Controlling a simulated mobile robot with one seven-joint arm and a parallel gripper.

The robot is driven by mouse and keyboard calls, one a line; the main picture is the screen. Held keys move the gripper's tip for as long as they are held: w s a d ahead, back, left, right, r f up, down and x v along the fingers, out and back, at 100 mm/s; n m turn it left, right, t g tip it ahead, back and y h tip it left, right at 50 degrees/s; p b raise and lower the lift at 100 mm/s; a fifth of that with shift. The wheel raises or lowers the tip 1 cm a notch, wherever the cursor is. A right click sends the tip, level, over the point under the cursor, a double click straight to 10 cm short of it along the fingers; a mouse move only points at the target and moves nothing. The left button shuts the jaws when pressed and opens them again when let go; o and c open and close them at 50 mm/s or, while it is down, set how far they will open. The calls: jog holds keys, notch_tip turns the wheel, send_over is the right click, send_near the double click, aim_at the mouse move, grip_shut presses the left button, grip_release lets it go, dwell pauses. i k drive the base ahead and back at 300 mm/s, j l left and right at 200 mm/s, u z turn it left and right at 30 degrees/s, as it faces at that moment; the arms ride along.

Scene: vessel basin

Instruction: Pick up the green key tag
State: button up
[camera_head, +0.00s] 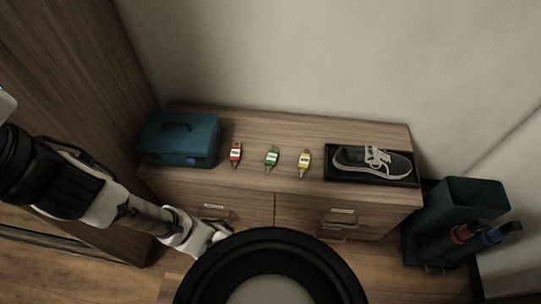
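The green key tag (272,157) lies flat on top of the wooden cabinet, between a red key tag (236,154) on its left and a yellow key tag (304,162) on its right. The three tags lie apart from each other. My gripper (222,232) is at the end of my arm at the lower left, in front of the cabinet and below its top. It is away from the tags. Its fingers are small and partly hidden, so I cannot tell whether they are open or shut.
A teal toolbox (179,139) stands on the cabinet's (200,192) left end. A grey shoe (372,160) sits in a black tray (334,175) on the right end. A dark teal bin (470,200) with umbrellas (475,236) stands right of the cabinet. A tall wooden panel (70,70) rises at left.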

aim_at(272, 158)
jog(key=z, duration=0.3)
jog(key=u, duration=0.3)
jog(key=i+l+u, duration=0.25)
jog(key=u, duration=0.2)
jog(key=i+l+u, duration=0.15)
jog(key=l+u, duration=0.3)
